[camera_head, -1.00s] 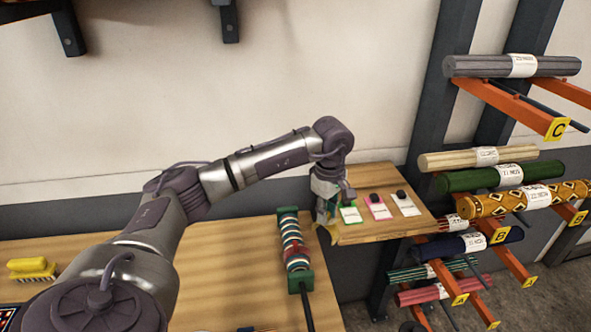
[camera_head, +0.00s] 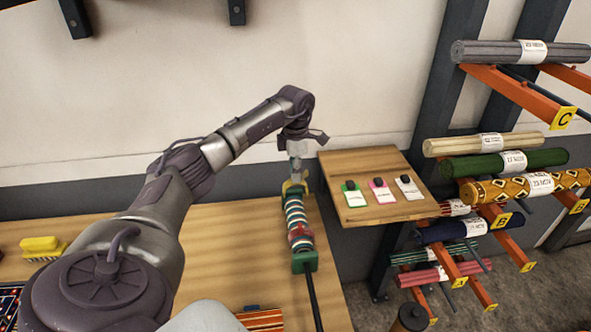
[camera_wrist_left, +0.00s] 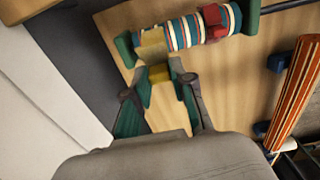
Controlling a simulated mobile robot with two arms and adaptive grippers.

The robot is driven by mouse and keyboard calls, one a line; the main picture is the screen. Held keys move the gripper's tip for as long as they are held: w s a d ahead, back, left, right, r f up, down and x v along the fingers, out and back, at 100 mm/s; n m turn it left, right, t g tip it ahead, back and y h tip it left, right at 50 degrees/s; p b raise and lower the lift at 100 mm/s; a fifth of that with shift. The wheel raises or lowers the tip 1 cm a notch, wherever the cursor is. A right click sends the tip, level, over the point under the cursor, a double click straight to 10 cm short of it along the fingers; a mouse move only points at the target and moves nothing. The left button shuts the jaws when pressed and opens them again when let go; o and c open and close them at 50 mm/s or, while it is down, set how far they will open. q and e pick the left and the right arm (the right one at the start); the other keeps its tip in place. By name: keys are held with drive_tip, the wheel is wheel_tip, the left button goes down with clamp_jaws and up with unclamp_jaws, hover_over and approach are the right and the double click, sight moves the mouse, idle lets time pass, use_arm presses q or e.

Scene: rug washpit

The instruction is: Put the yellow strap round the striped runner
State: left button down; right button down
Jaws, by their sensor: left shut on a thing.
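The striped runner (camera_head: 295,222), in blue, white and red bands, lies between green end supports on the wooden bench. It also shows in the left wrist view (camera_wrist_left: 184,33), with a red band (camera_wrist_left: 213,18) round it. My left gripper (camera_head: 294,185) points down at the runner's far end. In the left wrist view my left gripper (camera_wrist_left: 159,85) is shut on the yellow strap (camera_wrist_left: 160,73). Yellow also shows against the runner's end near the green support. I cannot tell whether the strap goes round the runner. My right gripper is not in view.
A small wooden shelf (camera_head: 375,213) with several tags stands right of the bench (camera_head: 225,240). A rack with rolled rugs (camera_head: 505,163) is further right. A yellow brush (camera_head: 40,246) lies at the left. An orange striped roll (camera_wrist_left: 300,85) lies near the bench's front.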

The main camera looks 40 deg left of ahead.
use_arm(q)
drive_tip(key=shift+f+b, duration=1.15)
drive_tip(key=shift+f, duration=0.75)
drive_tip(key=shift+f+b, duration=0.85)
drive_tip(key=shift+f, duration=0.5)
drive_tip(key=shift+f+b, duration=1.1)
drive_tip(key=shift+f, duration=0.6)
drive_tip(key=c, duration=0.9)
unclamp_jaws()
drive_tip(key=shift+r, duration=0.1)
wheel_tip(320, 180, up, 12)
drive_tip(key=shift+f, duration=0.1)
